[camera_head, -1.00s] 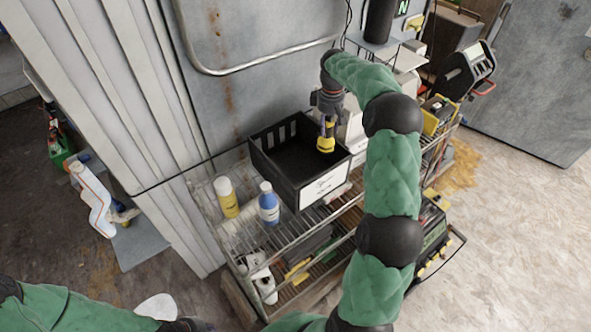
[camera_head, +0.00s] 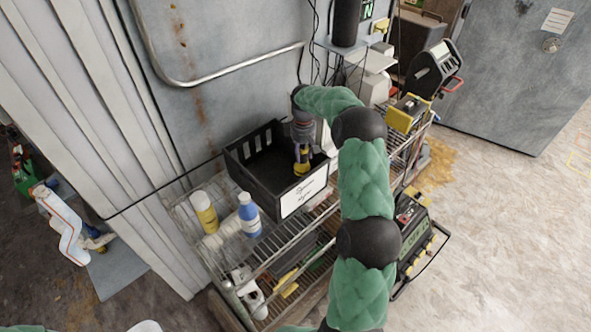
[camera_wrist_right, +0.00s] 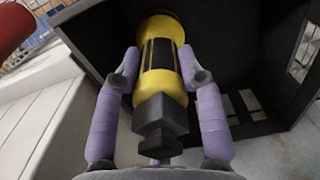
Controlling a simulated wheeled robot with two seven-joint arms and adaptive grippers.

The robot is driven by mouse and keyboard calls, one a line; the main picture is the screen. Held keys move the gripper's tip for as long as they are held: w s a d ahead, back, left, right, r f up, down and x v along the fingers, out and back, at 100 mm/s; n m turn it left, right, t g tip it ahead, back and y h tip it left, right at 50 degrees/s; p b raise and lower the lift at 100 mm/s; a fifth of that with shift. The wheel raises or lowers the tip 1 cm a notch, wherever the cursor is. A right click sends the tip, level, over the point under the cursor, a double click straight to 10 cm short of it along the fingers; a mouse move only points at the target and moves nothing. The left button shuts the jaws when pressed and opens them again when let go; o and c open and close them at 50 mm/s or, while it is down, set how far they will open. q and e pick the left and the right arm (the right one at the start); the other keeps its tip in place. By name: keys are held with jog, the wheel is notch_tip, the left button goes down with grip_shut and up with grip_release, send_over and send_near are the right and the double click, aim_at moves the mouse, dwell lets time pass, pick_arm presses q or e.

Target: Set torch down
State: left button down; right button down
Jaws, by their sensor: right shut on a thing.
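The yellow and black torch (camera_wrist_right: 160,75) is between the fingers of my right gripper (camera_wrist_right: 160,85), which is shut on it. In the head view, my right gripper (camera_head: 303,140) points down at the black bin (camera_head: 243,178), with the torch's yellow end (camera_head: 302,162) below the fingers, inside the bin's outline near its right side. In the wrist view, the dark walls of the bin (camera_wrist_right: 275,60) surround the torch's far end. I cannot tell whether the torch touches the bin floor. The bin has a white label on its front. My left gripper is out of view.
The bin stands on a wire shelf rack (camera_head: 232,262). A yellow bottle (camera_head: 204,212) and a blue bottle (camera_head: 249,214) stand at its front left. A metal wall with a pipe rail (camera_head: 235,68) is behind it. A yellow and black device (camera_head: 407,113) sits to the right.

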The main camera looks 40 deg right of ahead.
aim_at(302, 166)
notch_tip(302, 166, down, 7)
jog(key=shift+d, duration=0.1)
dwell(0.3)
jog(key=c, duration=0.7)
grip_release()
jog(key=shift+f, duration=0.15)
jog(key=shift+c, duration=0.2)
notch_tip(302, 166, up, 12)
jog(key=shift+r, duration=0.2)
